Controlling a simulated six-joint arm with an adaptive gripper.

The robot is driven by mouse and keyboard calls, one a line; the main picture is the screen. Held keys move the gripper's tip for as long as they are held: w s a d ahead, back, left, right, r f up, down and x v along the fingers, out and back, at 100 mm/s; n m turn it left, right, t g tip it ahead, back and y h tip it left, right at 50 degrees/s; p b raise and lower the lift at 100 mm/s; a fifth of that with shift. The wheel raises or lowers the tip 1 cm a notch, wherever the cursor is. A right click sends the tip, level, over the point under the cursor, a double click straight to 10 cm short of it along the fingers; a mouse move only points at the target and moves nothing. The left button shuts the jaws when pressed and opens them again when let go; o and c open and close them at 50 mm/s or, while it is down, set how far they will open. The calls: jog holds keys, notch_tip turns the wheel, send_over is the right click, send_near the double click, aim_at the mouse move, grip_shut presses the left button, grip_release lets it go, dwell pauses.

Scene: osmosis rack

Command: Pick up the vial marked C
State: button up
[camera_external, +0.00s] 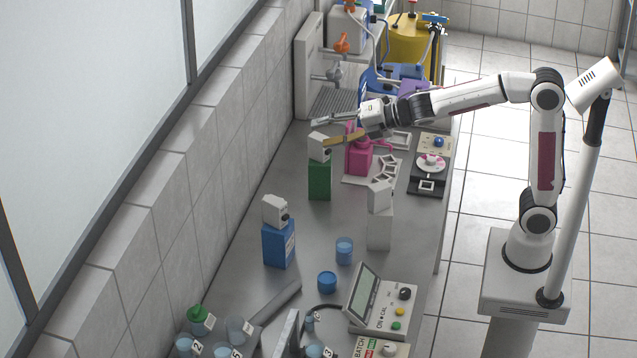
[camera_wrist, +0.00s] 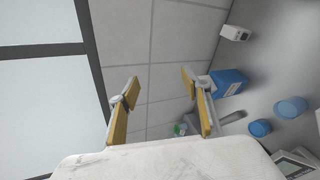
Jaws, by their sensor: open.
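My gripper (camera_external: 322,131) is open and empty, high over the far part of the bench near the green bottle with a white top. In the wrist view its two tan-padded fingers (camera_wrist: 160,80) are spread apart with the tiled wall behind them. I cannot make out a vial marked C in either view. A small bluish vial (camera_external: 310,320) with a tag stands at the near end of the bench, but its mark is too small to read. My gripper is far from it.
Beakers tagged 2 (camera_external: 184,346), 5 (camera_external: 238,330) and 3 (camera_external: 315,352) stand at the near end. Green (camera_external: 319,181), blue (camera_external: 279,245) and white (camera_external: 379,230) bottles stand mid-bench, beside blue cups (camera_external: 327,282) and a control box (camera_external: 385,312). The tiled wall (camera_external: 180,190) bounds the left.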

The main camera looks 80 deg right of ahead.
jog(key=w+a+f+n+y, duration=0.3)
jog(key=w+a+n+y, duration=0.1)
jog(key=w+a+n, duration=0.4)
jog(key=n+g+y, duration=0.8)
jog(key=n+g, duration=0.7)
jog(key=n, duration=1)
send_near(312, 322)
jog(key=shift+w+d+r, duration=0.35)
jog(key=shift+w+d, duration=0.2)
jog(key=shift+d, duration=0.15)
jog(key=shift+s+f, duration=0.25)
jog(key=shift+s, duration=0.1)
jog(key=shift+g, duration=0.3)
jog(key=shift+x, duration=1.3)
jog(key=shift+x, duration=2.6)
